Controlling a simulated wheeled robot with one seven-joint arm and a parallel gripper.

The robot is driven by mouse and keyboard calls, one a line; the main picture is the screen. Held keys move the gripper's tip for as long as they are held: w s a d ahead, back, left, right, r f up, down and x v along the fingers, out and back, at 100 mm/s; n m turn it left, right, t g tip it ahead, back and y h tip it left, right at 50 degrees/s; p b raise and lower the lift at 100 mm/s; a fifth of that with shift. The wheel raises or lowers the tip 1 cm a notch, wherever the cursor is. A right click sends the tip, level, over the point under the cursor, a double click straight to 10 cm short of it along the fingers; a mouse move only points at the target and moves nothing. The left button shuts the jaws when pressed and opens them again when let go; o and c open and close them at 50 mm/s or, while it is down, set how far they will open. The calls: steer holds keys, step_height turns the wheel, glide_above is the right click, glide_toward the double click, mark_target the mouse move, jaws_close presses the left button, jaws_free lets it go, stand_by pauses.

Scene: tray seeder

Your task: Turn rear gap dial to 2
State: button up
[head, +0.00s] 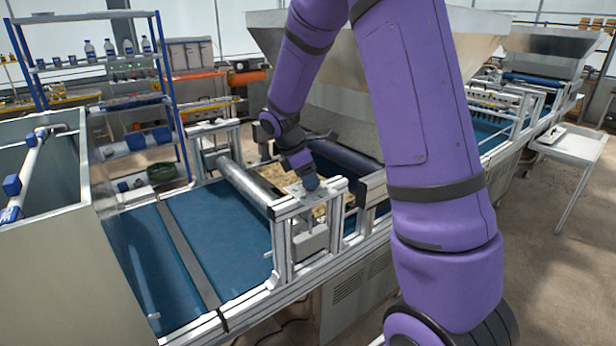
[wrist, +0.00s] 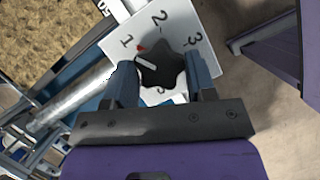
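The rear gap dial is a black lobed knob (wrist: 165,67) on a white plate (wrist: 182,22) marked 1, 2 and 3 in the wrist view. A small red mark at its upper left edge lies toward the 1, and a white line on the knob also points left, roughly to the 1 side. My gripper (wrist: 163,75) has one finger on each side of the knob, close to its lobes. I cannot tell whether the fingers press on it. In the head view my gripper (head: 311,184) is over the plate on the metal frame, and the knob is hidden.
A silver roller (head: 246,185) and blue conveyor belt (head: 225,225) lie left of the dial's frame (head: 283,250). A hopper (head: 335,104) stands behind. A white side table (head: 575,146) stands at the right, with open floor in front of it.

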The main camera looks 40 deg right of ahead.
stand_by(0.3)
steer(key=m+g, duration=0.1)
steer(key=m, duration=0.2)
steer(key=m+y, duration=0.1)
steer(key=m, duration=0.1)
steer(key=shift+w+d+m+g, duration=0.1)
steer(key=shift+w+m+g, duration=0.05)
steer(key=shift+m+g, duration=0.25)
steer(key=m+y, duration=0.1)
steer(key=m, duration=0.2)
steer(key=m+g+y, duration=0.1)
steer(key=m, duration=0.1)
steer(key=shift+w+d+m, duration=0.1)
steer(key=shift+d+m, duration=0.05)
steer(key=shift+m, duration=0.25)
steer(key=shift+y, duration=0.3)
steer(key=o, duration=0.9)
steer(key=shift+o, duration=0.2)
steer(key=v, duration=1)
steer(key=shift+r, duration=0.4)
